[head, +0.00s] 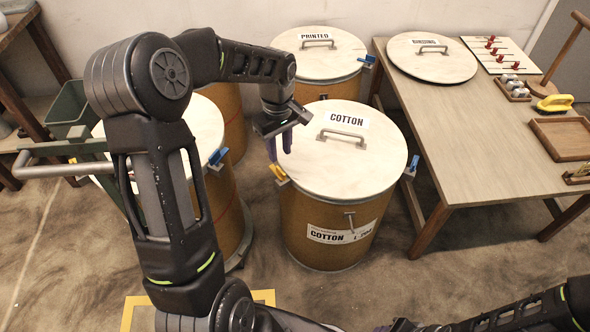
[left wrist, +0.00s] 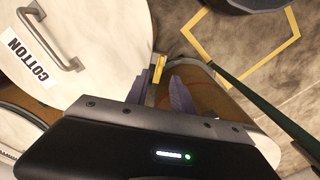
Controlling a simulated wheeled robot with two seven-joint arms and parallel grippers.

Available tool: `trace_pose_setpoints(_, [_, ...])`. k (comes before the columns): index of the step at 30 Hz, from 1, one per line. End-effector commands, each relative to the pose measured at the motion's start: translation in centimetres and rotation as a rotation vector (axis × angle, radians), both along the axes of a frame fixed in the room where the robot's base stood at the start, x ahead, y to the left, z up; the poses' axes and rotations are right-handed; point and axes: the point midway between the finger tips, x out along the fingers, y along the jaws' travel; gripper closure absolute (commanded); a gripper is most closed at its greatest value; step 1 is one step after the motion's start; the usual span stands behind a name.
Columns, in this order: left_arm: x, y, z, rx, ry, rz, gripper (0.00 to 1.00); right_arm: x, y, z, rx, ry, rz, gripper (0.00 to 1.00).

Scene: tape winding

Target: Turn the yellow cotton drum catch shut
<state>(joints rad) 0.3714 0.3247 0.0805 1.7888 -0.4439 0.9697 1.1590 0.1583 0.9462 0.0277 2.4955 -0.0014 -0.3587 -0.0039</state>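The cotton drum (head: 325,225) stands on the floor with its pale round lid (head: 310,165) on top, marked COTTON. Its yellow catch (head: 279,173) is on the left side of the rim and sticks outward. The catch also shows in the left wrist view (left wrist: 158,70). A blue catch (head: 412,165) sits on the rim's right side. My left gripper (head: 279,149) points down just above the yellow catch, with its purple fingers apart and empty. In the left wrist view the catch appears between and beyond the fingertips (left wrist: 160,84). Contact cannot be told. My right arm is at bottom right; its fingers are not visible.
A drum marked PRINTED (head: 312,84) stands behind, and another pale-lidded drum (head: 205,125) with a blue catch stands left. A wooden table (head: 470,120) at right bears a loose lid (head: 432,62) and a tray (head: 562,140). Floor in front is clear.

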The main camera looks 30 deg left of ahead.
Motion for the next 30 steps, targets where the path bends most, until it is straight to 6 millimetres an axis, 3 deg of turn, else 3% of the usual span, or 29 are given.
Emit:
trace_pose_setpoints(8, [0.0,-0.1,-0.4,-0.002,0.002,-0.003,0.71,0.0,0.0,0.0,0.000,0.000,0.000,0.64])
trace_pose_setpoints(21, [-0.1,-0.1,-6.4,-0.003,0.003,-0.004,0.71,0.0,0.0,-0.9,0.000,0.000,-0.001,0.64])
trace_pose_setpoints(30, [0.0,-0.1,-7.9,-0.002,0.000,-0.004,0.71,0.0,0.0,-1.0,0.000,0.000,-0.001,0.64])
